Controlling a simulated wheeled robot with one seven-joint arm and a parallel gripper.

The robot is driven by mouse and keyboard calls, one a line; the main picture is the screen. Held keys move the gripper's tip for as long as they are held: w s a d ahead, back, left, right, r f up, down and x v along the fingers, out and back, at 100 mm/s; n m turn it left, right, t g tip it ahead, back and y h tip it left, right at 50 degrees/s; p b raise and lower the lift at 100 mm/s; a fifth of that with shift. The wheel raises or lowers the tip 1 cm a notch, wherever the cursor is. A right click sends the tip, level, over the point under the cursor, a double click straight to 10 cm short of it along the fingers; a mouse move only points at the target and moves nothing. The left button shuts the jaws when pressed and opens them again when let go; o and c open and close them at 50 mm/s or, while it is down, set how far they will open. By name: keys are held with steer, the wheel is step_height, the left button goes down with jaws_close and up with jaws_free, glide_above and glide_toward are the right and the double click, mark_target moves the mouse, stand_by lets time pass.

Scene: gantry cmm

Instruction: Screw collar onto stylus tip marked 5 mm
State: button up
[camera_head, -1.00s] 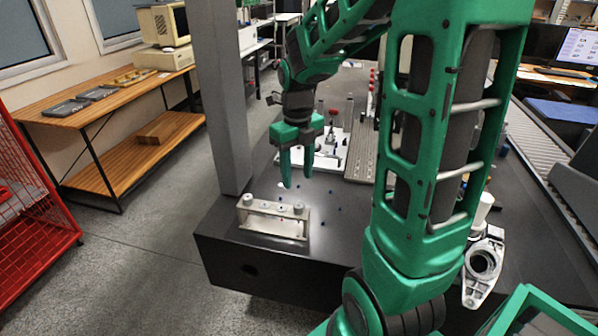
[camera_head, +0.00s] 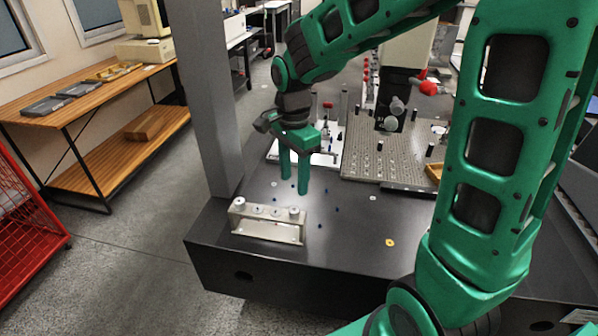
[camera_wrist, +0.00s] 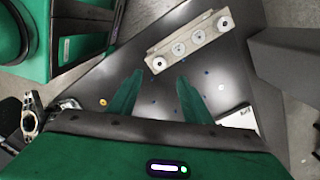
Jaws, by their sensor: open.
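My gripper (camera_head: 294,178) is open and empty, pointing down over the dark granite table (camera_head: 340,255). Its two green fingers also show in the wrist view (camera_wrist: 157,88). A pale metal rack (camera_head: 268,227) stands near the table's front left corner, with several round pieces along its top. In the wrist view the rack (camera_wrist: 188,41) lies ahead of the fingertips, with a gap between. The pieces look like white or grey rings with dark centres. Which is the collar, and any 5 mm mark, I cannot make out. Small blue dots lie scattered on the table near the fingers.
A perforated fixture plate (camera_head: 385,160) with small posts lies behind, to the right. A white plate (camera_head: 300,146) with upright parts stands behind the gripper. A grey column (camera_head: 212,100) rises left of the rack. A yellow ring (camera_head: 390,242) lies on clear table at right.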

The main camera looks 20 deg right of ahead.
mark_target(294, 208)
step_height(294, 208, down, 10)
steer(key=shift+f, duration=0.1)
stand_by(0.4)
steer(key=c, duration=1.1)
steer(key=shift+c, duration=0.2)
steer(key=m, duration=0.4)
steer(key=shift+w+m, duration=0.1)
steer(key=shift+m, duration=0.3)
steer(key=shift+m, duration=0.3)
steer(key=shift+w+m, duration=0.1)
steer(key=shift+m, duration=1.7)
